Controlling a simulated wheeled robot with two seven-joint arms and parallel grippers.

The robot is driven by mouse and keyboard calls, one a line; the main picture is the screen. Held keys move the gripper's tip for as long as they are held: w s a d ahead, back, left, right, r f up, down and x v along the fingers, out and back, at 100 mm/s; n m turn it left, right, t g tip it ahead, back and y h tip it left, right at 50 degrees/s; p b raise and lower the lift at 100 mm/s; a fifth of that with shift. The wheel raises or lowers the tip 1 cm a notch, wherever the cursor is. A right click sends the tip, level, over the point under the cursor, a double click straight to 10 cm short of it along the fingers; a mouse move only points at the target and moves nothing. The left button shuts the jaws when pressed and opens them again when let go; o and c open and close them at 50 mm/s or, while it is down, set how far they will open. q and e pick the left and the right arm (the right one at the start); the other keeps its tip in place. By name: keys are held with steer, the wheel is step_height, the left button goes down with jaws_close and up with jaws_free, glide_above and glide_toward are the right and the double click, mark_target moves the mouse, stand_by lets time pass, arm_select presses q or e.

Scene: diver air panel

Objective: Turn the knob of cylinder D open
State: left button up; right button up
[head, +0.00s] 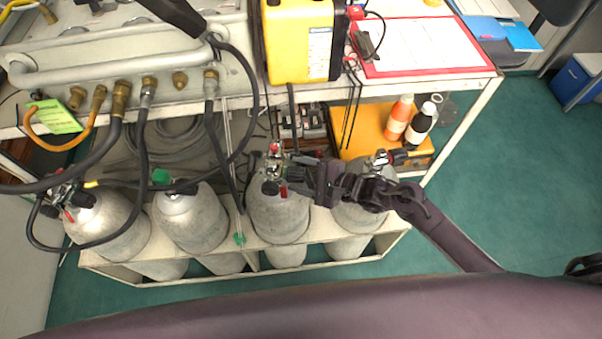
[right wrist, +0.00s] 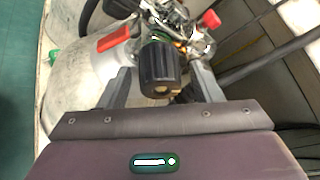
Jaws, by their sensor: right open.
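Several grey cylinders stand in a white rack. The third from the left (head: 278,220) has a valve with a black knob and red parts on top. I cannot read a letter on any cylinder, so I cannot tell which is D. My right gripper (head: 290,174) reaches in from the right at this valve. In the right wrist view the black ribbed knob (right wrist: 157,68) sits between the two spread fingers of the right gripper (right wrist: 162,86), with gaps at both sides. A red lever (right wrist: 113,38) and a small red knob (right wrist: 211,19) are beside it. My left gripper is not in view.
Black hoses (head: 142,150) run from the panel (head: 130,105) to the left cylinders. The fourth cylinder (head: 360,217) stands under my right forearm. A yellow box (head: 298,40) and a red-edged sheet (head: 430,47) are on the bench above. Orange and black bottles (head: 398,118) stand at the right.

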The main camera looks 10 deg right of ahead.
steer(key=c, duration=1)
steer(key=shift+n, duration=0.3)
steer(key=shift+n+t+p, duration=0.4)
steer(key=shift+n+t, duration=0.2)
steer(key=shift+n, duration=0.1)
steer(key=shift+n+t+y, duration=0.3)
steer(key=shift+n+t, duration=0.2)
steer(key=shift+n, duration=0.3)
steer(key=shift+n+t+y+b, duration=0.3)
steer(key=shift+n+t+b, duration=0.1)
steer(key=shift+n, duration=0.5)
